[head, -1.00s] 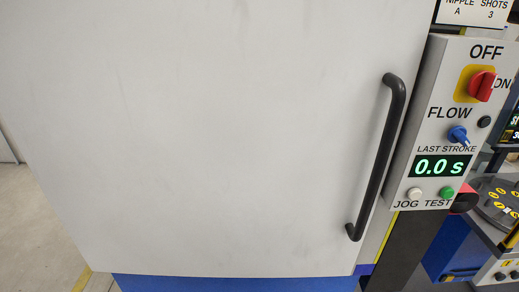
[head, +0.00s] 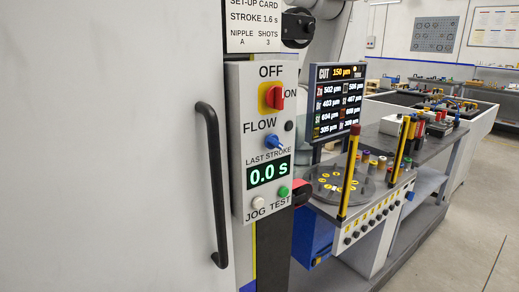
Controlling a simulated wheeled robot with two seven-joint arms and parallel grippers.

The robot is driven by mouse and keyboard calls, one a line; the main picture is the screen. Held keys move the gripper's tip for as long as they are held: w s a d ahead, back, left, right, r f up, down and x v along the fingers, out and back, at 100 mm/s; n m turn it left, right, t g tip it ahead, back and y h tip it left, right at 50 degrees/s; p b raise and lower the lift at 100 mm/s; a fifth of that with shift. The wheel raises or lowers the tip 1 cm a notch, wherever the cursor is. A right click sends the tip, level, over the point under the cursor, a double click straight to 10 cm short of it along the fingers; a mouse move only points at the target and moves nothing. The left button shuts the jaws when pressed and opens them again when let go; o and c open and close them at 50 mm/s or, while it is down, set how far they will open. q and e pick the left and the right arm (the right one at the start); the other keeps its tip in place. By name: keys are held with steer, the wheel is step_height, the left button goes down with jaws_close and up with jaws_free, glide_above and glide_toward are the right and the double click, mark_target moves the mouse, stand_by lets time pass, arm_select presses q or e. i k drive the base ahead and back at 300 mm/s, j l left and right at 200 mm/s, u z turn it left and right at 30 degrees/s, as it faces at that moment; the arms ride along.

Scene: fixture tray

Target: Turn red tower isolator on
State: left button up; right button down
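The red isolator knob (head: 274,97) sits on a yellow plate (head: 264,105) near the top of a light grey control panel (head: 240,150), in the middle of the head view. OFF is printed above it and ON to its right. The knob looks roughly upright, but its exact setting is hard to tell. Below it are a blue FLOW knob (head: 274,142), a display (head: 268,171) reading 0.0 s, a white JOG button (head: 258,203) and a green TEST button (head: 283,191). Neither of my grippers is in view.
A large pale door (head: 110,140) with a black bar handle (head: 213,180) fills the left. Right of the panel are a dark screen (head: 335,100), a round turntable (head: 340,184) and yellow posts (head: 348,172). Open floor (head: 470,230) lies at the far right.

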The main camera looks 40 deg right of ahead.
mark_target(275, 95)
steer(key=z, duration=1.3)
